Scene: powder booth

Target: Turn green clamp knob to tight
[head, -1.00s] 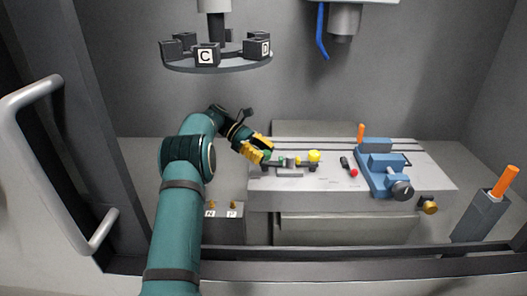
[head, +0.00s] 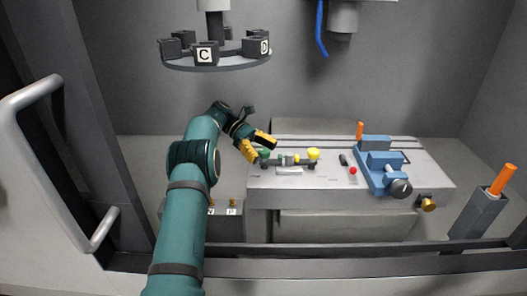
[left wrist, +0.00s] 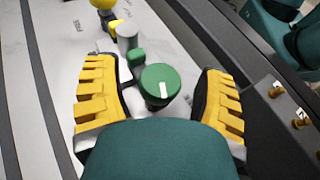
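The green clamp knob (head: 264,154) stands at the left end of a small fixture on the grey table. In the left wrist view the knob (left wrist: 160,82) is round, with a white mark on its top pointing towards the bottom of the picture. My left gripper (head: 257,147) is open beside the knob in the head view. In the left wrist view its yellow fingers stand on either side of the knob, with a gap to each. A smaller green piece (left wrist: 136,56) lies beside the knob. My right gripper is not in view.
A yellow ball knob (head: 313,154) is at the fixture's right end. A red-tipped lever (head: 353,170) and a blue vise (head: 383,170) stand farther right. A carousel (head: 215,65) of lettered blocks hangs above. Brass toggles (head: 232,203) sit below the table's left edge.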

